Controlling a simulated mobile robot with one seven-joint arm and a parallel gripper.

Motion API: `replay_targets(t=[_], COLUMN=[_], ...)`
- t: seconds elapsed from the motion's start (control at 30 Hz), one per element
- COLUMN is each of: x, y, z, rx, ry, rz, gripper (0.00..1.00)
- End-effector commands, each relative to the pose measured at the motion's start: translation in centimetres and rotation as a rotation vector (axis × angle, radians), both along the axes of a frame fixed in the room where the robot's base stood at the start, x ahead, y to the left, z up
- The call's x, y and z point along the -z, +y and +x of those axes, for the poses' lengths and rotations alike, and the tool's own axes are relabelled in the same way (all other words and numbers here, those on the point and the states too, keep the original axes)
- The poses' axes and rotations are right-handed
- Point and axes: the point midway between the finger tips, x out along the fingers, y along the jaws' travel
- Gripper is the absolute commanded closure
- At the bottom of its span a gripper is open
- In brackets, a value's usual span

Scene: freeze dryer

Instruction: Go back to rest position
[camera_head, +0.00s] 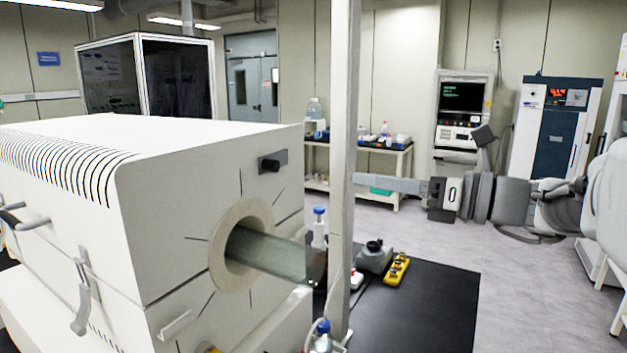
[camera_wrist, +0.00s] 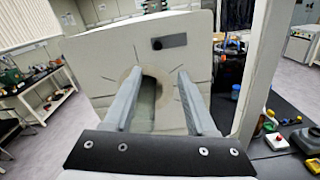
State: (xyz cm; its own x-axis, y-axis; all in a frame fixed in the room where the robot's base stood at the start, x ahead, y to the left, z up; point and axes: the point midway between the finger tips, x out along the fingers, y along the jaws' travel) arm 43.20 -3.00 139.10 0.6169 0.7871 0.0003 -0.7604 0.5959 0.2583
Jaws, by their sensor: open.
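My gripper (camera_head: 362,181) reaches in from the right in the head view, just right of a white vertical post, its fingers pointing left. In the wrist view its two grey fingers (camera_wrist: 160,76) are apart with nothing between them. Beyond them is the front face of a large white machine (camera_head: 150,240), also in the wrist view (camera_wrist: 105,65). A clear tube (camera_head: 270,253) sticks out of the round port in that face. The tube shows between my fingers in the wrist view (camera_wrist: 146,105); the gap to it is hard to judge.
The white post (camera_head: 342,120) stands close to my fingers. A shelf cart (camera_head: 398,160) and cabinets stand behind. Open floor (camera_head: 510,262) lies to the right.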

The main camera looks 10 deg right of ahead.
Motion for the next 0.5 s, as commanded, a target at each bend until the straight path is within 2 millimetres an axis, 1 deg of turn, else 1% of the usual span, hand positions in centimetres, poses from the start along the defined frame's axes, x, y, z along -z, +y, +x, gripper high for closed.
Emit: replay_targets(t=[0.1, 0.37, 0.47, 0.5], x=[0.0, 0.0, 0.2, 0.6], y=[-0.4, -0.4, 0.0, 0.5], z=[-0.3, -0.4, -0.6, -0.9], rx=[0.001, 0.0, -0.007, -0.018], ry=[0.0, 0.0, -0.005, -0.012], rz=[0.001, 0.0, -0.024, -0.054], gripper=[0.43, 0.43, 0.43, 0.43])
